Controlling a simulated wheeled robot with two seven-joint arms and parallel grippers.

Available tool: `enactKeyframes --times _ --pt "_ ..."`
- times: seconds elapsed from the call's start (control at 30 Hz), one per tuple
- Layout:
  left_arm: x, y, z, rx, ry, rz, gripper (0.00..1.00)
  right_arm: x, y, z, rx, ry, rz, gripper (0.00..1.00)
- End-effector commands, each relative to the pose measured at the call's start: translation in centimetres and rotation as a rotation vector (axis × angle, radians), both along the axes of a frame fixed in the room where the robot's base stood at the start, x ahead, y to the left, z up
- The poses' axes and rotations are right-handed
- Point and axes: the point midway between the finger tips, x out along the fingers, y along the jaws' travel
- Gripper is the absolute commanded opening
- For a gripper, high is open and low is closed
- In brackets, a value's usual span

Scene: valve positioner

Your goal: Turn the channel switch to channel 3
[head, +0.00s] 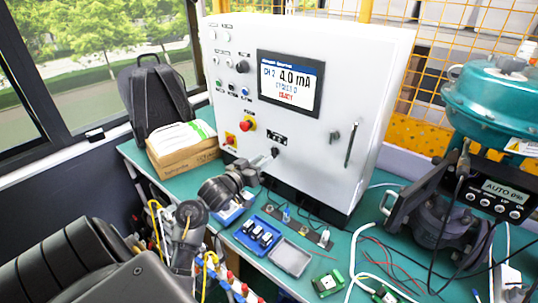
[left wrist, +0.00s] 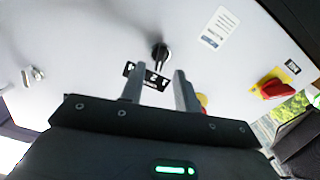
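A white control cabinet (head: 222,105) stands on the bench. Its screen (head: 290,82) reads CH 2 and 4.0 mA. A black rotary knob (head: 275,152), which I take for the channel switch, sits low on its front by a small black label plate (head: 277,138). In the left wrist view the knob (left wrist: 161,52) lies just past the fingertips, about between them, with the label plate partly behind the fingers. My left gripper (head: 262,162) is open and empty, pointing at the knob; it also shows in the left wrist view (left wrist: 158,75). My right gripper is not in view.
A red emergency button (head: 247,124) and a red-yellow switch (head: 230,139) are left of the knob. Below my gripper lie a blue tray (head: 240,236) and a grey tray (head: 290,257). A cardboard box (head: 180,157) is at left, a teal actuator (head: 490,105) at right.

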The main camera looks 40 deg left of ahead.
Motion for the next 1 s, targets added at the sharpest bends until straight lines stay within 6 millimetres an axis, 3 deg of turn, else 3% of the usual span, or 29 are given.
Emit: enactKeyframes --times 0.23,0.6,0.87,1.0 --pt "3.0 0.1 0.0 -0.002 0.001 0.003 0.32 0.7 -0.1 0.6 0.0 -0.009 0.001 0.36" --pt "3.6 0.1 -0.1 0.0 0.001 0.002 0.32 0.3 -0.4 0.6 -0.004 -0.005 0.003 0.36" --pt "3.6 0.1 -0.1 0.001 0.002 0.002 0.0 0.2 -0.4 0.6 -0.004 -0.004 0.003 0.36" --pt "3.6 -0.3 0.0 0.0 0.001 0.002 0.0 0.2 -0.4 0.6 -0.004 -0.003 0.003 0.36"
